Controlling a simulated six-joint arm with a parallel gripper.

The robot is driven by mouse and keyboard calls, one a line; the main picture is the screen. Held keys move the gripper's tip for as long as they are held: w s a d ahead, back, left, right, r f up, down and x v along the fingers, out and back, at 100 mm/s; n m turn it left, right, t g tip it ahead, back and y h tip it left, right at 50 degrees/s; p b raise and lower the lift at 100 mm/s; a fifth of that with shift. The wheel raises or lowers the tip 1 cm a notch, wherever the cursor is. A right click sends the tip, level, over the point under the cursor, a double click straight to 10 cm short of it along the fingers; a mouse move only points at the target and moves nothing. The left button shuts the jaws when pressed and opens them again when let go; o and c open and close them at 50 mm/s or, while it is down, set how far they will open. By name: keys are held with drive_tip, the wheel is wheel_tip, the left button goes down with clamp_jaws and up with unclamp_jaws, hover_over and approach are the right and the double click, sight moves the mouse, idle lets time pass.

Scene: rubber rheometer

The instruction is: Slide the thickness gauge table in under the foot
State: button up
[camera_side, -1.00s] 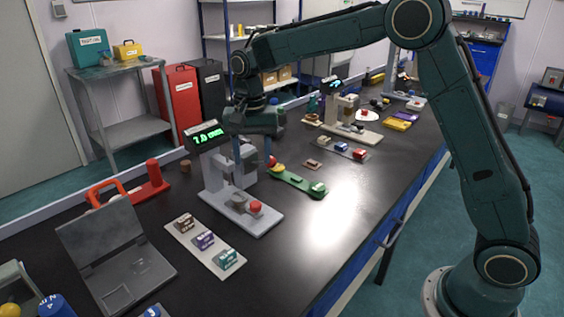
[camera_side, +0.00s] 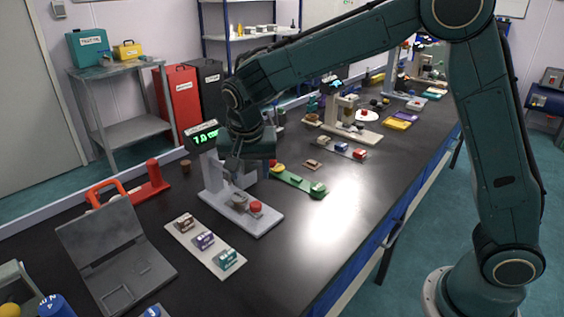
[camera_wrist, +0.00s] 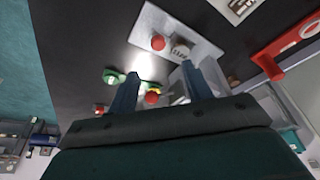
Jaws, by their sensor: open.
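The thickness gauge (camera_side: 215,177) is a light grey stand with a lit green display (camera_side: 203,137) on top and a flat base. On the base are a small grey part that looks like its table (camera_side: 239,200) and a red knob (camera_side: 256,207). They also show in the wrist view, as the grey part (camera_wrist: 181,49) and the red knob (camera_wrist: 158,43). The foot is hidden behind my gripper. My gripper (camera_side: 243,166) is open and empty, low over the gauge, above and behind the knob. Its two fingers (camera_wrist: 160,78) stand apart in the wrist view.
A pale strip with several labelled blocks (camera_side: 205,241) lies in front of the gauge. A green holder (camera_side: 300,184) lies to the right. A red stand (camera_side: 152,178) and a grey hinged case (camera_side: 115,255) are to the left. The bench front right is bare.

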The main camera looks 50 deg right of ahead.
sight(255, 204)
drive_tip(key=shift+s+a+r+t+h, duration=0.1)
drive_tip(key=shift+s+t+h, duration=0.2)
drive_tip(key=shift+s, duration=0.15)
drive_tip(key=x, duration=1.4)
drive_tip(key=shift+c, duration=0.4)
clamp_jaws()
